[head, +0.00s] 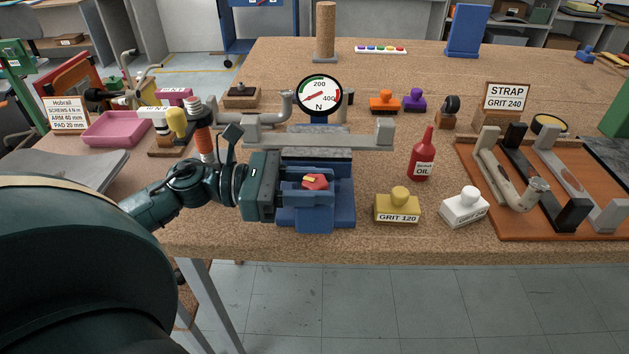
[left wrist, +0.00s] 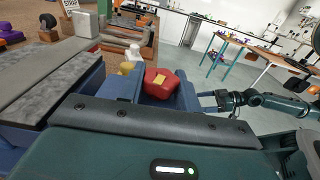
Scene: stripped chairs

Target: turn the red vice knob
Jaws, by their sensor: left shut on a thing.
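The red vice knob (head: 315,182), with a yellow mark on top, sits on the blue vice (head: 343,212) near the table's front edge. My left gripper (head: 311,184) reaches in level from the left and is shut on the knob, one finger on its far side and one on its near side. In the left wrist view the knob (left wrist: 161,83) shows just beyond the gripper's dark front. A grey bar lies along the vice's back. A round gauge (head: 319,93) marked N stands behind it. My right gripper (left wrist: 212,98) shows small in the left wrist view, away from the vice.
A red oil bottle (head: 422,156), a yellow GRIT 120 block (head: 397,206) and a white block (head: 464,208) stand right of the vice. An orange board (head: 471,203) with chair parts lies at the right. A pink tray (head: 116,129) and an orange-handled tool (head: 205,142) are left.

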